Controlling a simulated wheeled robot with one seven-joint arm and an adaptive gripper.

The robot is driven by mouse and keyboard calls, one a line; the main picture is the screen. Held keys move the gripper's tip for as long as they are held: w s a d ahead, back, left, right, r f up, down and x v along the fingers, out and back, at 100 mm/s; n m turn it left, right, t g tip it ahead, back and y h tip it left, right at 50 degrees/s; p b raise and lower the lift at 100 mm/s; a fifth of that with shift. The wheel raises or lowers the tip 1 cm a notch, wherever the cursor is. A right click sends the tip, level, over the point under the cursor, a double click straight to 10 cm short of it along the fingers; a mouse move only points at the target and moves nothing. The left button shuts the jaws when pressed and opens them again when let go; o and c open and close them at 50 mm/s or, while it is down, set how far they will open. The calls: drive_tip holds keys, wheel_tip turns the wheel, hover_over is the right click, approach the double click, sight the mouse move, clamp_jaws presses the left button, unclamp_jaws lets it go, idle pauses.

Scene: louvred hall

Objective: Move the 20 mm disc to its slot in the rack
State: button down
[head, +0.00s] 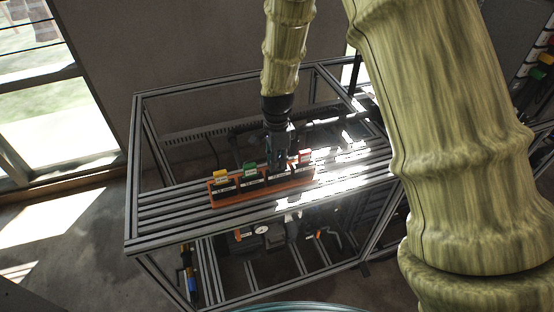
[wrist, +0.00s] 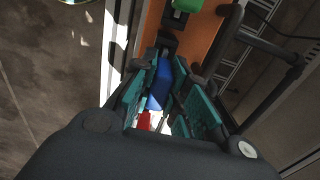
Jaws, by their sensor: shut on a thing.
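An orange-brown rack (head: 240,199) lies on the slatted bench top. It bears a yellow piece (head: 221,176), a green piece (head: 250,169) and a red piece (head: 304,156), with dark labels too small to read. My gripper (head: 279,162) is over the rack between the green and red pieces. In the wrist view, my gripper (wrist: 162,92) is shut on a blue piece (wrist: 160,84), in line with the green piece (wrist: 187,5) and the red piece (wrist: 143,121). No size mark shows on the blue piece. Its lower end is hidden, so I cannot tell whether it is seated or held above.
The bench (head: 160,206) is an open grey metal frame with a slatted top, free at left of the rack. Tall frame bars (head: 131,165) edge it. Tools and a gauge (head: 261,229) show below the top. A window stands at the left.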

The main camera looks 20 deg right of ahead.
drive_tip(key=c, duration=1.3)
unclamp_jaws()
drive_tip(key=shift+c, duration=0.2)
drive_tip(key=shift+r+p, duration=2.7)
drive_tip(key=shift+r, duration=0.85)
